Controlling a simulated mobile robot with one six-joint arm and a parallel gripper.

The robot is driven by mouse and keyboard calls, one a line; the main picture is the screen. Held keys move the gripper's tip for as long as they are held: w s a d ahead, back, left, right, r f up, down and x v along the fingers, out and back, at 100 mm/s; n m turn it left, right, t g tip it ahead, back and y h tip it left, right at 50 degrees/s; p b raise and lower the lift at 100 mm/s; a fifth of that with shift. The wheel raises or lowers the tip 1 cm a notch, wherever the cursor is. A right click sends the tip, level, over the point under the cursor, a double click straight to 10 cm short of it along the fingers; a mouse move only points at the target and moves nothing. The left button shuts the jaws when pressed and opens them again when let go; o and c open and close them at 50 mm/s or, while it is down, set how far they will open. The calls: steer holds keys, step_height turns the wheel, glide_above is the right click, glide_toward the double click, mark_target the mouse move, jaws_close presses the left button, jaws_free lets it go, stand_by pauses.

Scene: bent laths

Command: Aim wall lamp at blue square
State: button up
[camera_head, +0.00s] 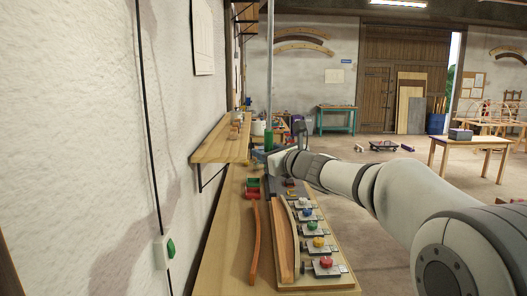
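I cannot make out a wall lamp or its head in this view. No blue square is clear on the near wall; a small blue sign (346,61) hangs on the far wall, and I cannot tell whether it is the square. My arm reaches from the lower right to the left over the bench. My gripper (262,158) is small and far off at its end, near a grey upright pole with a green part (268,140). Its fingers are too small to tell open from shut, and I cannot tell whether it touches anything.
The workbench (222,254) runs along the left wall, with bent laths (255,245), a row of clamps with coloured knobs (318,242) and red and green bins (253,187). A wooden shelf (216,148) juts out above. A green-button switch (170,248) is on the wall.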

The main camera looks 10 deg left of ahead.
jaws_close()
stand_by(0.3)
